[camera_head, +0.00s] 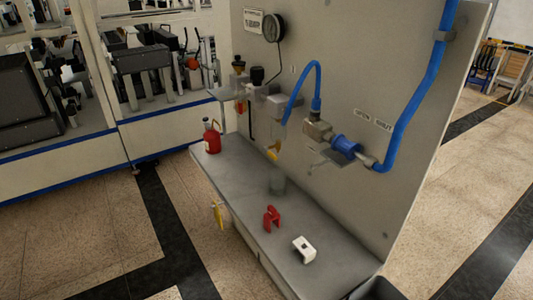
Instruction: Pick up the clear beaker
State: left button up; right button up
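The clear beaker (278,184) stands upright on the grey shelf (235,195), close to the upright panel. It is faint and see-through, and its rim is hard to make out. It stands below the blue hose and a small yellow part (273,152). Neither of my grippers is in view.
A red bottle (212,138) stands at the shelf's far left end. A red clamp-like piece (271,217) and a white piece (304,249) lie in front of the beaker. A blue valve (345,147) and gauge (274,27) project from the panel (390,200). A yellow tag (218,217) hangs at the shelf's front.

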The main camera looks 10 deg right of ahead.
aim_at(278, 182)
jog(key=z, duration=1.5)
jog(key=i+j+u, duration=0.1)
jog(key=j+u, duration=0.25)
jog(key=i+j+u, duration=0.15)
jog(key=u, duration=0.15)
jog(key=j, duration=0.1)
